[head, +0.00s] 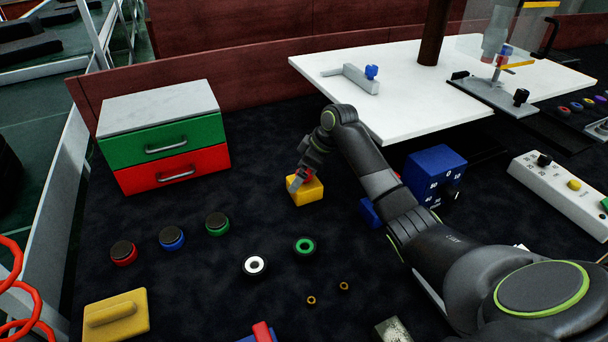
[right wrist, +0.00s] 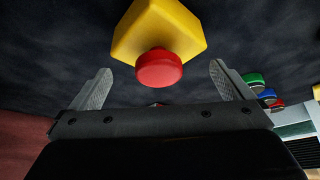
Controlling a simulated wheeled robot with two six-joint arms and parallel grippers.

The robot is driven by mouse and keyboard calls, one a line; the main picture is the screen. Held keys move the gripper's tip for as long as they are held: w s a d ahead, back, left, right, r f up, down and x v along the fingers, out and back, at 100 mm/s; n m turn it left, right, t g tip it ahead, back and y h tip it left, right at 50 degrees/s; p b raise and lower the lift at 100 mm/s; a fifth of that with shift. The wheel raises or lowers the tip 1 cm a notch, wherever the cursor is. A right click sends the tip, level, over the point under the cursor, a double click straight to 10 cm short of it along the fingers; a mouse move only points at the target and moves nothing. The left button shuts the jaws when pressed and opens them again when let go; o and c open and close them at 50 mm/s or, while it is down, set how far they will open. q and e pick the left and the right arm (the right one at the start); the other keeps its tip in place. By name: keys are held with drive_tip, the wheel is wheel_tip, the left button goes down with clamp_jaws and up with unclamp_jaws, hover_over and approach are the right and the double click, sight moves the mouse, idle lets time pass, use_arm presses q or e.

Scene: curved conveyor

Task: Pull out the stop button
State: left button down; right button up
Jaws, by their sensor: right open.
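The stop button is a red round knob (right wrist: 159,69) on a yellow box (head: 306,192). The box sits on the dark surface near the middle of the head view. In the right wrist view the yellow box (right wrist: 160,32) shows at the top centre, with the red knob facing the gripper. My right gripper (head: 299,181) is at the box's upper left in the head view. In the right wrist view its two fingers (right wrist: 160,88) are spread, one on each side of the knob, with gaps to it. My left gripper is not in view.
A cabinet with green and red drawers (head: 163,143) stands at the left. Round buttons (head: 171,238) and rings (head: 305,246) lie in front. A blue dial box (head: 436,173) is near my right forearm. A white table (head: 420,70) stands behind. A yellow handled block (head: 116,315) lies front left.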

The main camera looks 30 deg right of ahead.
sight(298, 170)
drive_tip(key=shift+r, duration=0.15)
wheel_tip(298, 170, up, 3)
drive_tip(key=p, duration=0.3)
drive_tip(key=shift+p, duration=0.3)
wheel_tip(298, 170, up, 4)
drive_tip(key=p, duration=0.4)
drive_tip(key=shift+p, duration=0.3)
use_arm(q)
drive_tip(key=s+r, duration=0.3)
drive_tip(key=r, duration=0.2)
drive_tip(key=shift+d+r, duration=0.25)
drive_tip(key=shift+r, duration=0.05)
use_arm(e)
drive_tip(key=shift+f, duration=0.2)
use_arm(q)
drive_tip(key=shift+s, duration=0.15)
use_arm(e)
drive_tip(key=shift+s, duration=0.1)
